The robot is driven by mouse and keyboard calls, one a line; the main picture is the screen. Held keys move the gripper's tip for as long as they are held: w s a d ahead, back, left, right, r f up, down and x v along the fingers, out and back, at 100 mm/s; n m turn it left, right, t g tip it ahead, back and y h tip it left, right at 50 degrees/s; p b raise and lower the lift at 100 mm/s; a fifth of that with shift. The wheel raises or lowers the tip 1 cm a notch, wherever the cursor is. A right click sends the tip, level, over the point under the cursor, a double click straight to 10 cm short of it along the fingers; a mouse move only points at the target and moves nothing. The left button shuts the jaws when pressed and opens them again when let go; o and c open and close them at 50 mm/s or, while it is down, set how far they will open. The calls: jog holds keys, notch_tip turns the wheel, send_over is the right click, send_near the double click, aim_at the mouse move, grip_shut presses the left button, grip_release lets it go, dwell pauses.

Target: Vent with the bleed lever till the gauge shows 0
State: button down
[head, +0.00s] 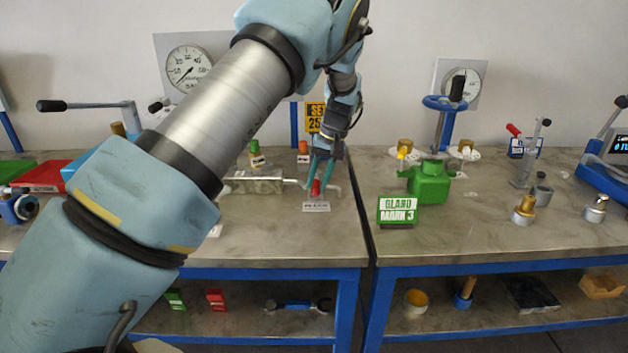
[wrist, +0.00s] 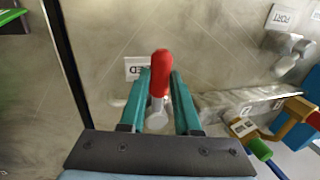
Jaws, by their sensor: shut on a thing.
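The bleed lever (head: 315,188) has a red grip and stands behind a white label on the left bench. In the wrist view the red grip (wrist: 161,64) lies between the two teal fingers, with a pale metal stem below it. My gripper (head: 320,177) points down over the lever and is shut on it; the fingers also show in the wrist view (wrist: 160,88). The round white gauge (head: 188,68) hangs on the wall panel at upper left. Its dark needle points to the lower left, but the exact reading is too small to tell.
A horizontal metal pipe (head: 256,185) runs left of the lever. A yellow sign (head: 315,117) stands behind my wrist. A gap separates the benches.

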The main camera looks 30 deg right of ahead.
jog(key=shift+d, duration=0.25)
dwell(0.3)
jog(key=c, duration=0.6)
grip_release()
jog(key=shift+r, duration=0.1)
jog(key=b+v, duration=0.3)
jog(key=v, duration=0.7)
jog(key=shift+d+r, duration=0.1)
jog(key=shift+r, duration=0.2)
